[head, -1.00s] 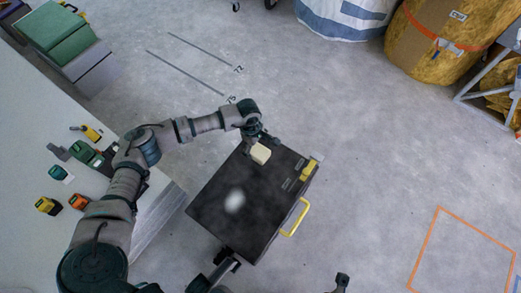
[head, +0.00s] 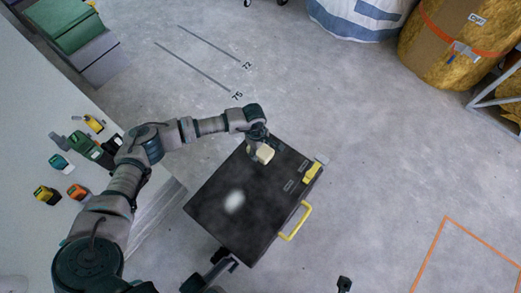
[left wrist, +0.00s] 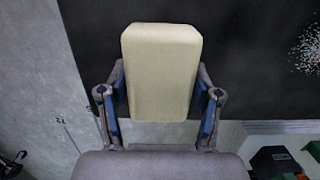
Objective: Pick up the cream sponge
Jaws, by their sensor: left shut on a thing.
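The cream sponge (head: 265,154) is a small pale block at the upper part of the black panel (head: 225,220) in the head view. My left gripper (head: 257,147) is over the panel's upper edge and shut on the sponge. In the left wrist view the sponge (left wrist: 161,72) fills the space between the two fingers (left wrist: 160,105), which touch its sides. The black panel lies behind it. I cannot tell whether the sponge touches the panel. My right gripper is not in view.
The panel has a yellow handle (head: 296,221), a yellow block (head: 312,173) and a whitish patch (head: 234,201). A white table (head: 25,120) with several small tools stands at left. Wrapped bundles stand at upper right. Grey floor is clear right of the panel, around an orange outline (head: 446,218).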

